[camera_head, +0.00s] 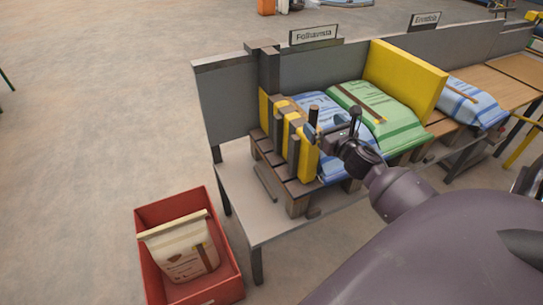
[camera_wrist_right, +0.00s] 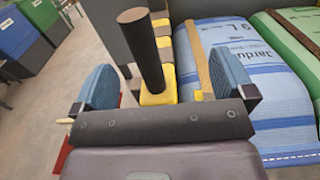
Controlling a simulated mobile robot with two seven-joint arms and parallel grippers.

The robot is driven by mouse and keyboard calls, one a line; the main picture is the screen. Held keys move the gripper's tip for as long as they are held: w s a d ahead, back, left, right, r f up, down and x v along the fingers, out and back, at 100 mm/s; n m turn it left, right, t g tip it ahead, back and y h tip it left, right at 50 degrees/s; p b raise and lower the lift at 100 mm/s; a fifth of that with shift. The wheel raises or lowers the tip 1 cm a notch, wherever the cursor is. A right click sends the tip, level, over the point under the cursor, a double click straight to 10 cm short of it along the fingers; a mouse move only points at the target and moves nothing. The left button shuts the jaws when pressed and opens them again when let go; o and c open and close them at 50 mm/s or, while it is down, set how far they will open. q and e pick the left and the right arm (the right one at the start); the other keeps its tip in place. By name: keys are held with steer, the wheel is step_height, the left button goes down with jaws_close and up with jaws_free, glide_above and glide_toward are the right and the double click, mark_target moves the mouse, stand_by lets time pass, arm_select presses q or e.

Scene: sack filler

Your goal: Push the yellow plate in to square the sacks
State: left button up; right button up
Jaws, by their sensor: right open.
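A yellow plate (camera_head: 307,158) with slots around grey posts stands at the left end of a wooden pallet, beside a blue sack (camera_head: 318,112). A dark upright handle on the plate (camera_wrist_right: 142,50) shows in the right wrist view. My right gripper (camera_head: 331,130) is open at the plate's near end. A green sack (camera_head: 375,110) lies right of the blue one, against a fixed-looking yellow wall (camera_head: 405,75). My left gripper is out of view.
A grey back panel (camera_head: 225,100) runs behind the pallet, with a sign (camera_head: 313,34) on top. Another blue sack (camera_head: 470,100) lies beyond the yellow wall. A red crate (camera_head: 150,260) with a pale sack (camera_head: 183,250) stands on the floor at left. Open floor lies further left.

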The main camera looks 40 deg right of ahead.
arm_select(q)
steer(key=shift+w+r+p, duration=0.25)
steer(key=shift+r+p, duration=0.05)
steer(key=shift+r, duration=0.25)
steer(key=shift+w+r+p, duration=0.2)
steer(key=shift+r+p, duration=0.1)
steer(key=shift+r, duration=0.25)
arm_select(e)
steer(key=v, duration=0.6)
steer(key=shift+s, duration=0.2)
